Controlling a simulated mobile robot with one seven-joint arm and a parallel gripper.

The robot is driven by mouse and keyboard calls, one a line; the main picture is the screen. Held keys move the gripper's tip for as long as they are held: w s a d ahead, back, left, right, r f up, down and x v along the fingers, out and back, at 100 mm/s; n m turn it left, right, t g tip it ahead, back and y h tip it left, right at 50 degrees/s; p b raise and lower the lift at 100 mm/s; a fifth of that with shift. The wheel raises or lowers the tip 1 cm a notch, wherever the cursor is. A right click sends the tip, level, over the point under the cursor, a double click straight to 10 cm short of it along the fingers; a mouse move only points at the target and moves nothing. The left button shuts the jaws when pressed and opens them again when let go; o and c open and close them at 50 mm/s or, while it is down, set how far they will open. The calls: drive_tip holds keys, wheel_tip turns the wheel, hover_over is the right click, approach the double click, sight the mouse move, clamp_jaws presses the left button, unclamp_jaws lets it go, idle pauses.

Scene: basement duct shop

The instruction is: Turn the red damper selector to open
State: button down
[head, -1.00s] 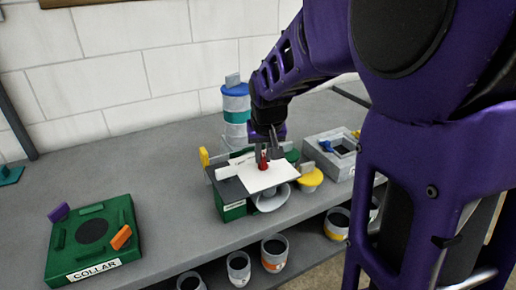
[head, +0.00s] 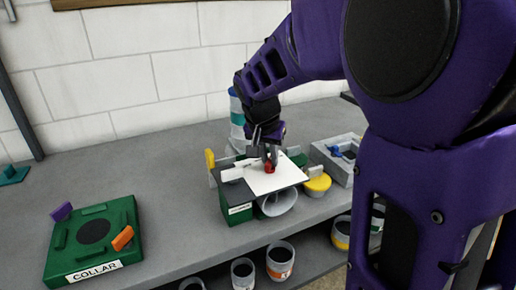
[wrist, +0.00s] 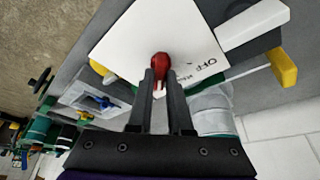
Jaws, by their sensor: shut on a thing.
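The red damper selector (head: 269,167) is a small red knob on a white plate (head: 284,179) on top of a green and grey unit on the bench. In the wrist view the red selector (wrist: 160,63) shows between my fingertips, with printed lettering on the white plate (wrist: 128,47) beside it. Part of the lettering reads "OFF"; the rest is hard to read. My gripper (head: 268,153) comes down from above and is shut on the selector. The fingers hide part of the knob, so I cannot tell its exact setting.
A green COLLAR fixture (head: 93,233) with purple and orange tabs stands at the left. A grey box (head: 338,158) with a blue handle is right of the unit, and a striped cylinder (head: 237,118) is behind. Bare bench lies between collar and unit. Cups stand on the shelf below.

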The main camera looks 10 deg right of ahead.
drive_tip(key=c, duration=0.8)
unclamp_jaws()
drive_tip(key=shift+c, duration=0.2)
drive_tip(key=shift+r, duration=0.1)
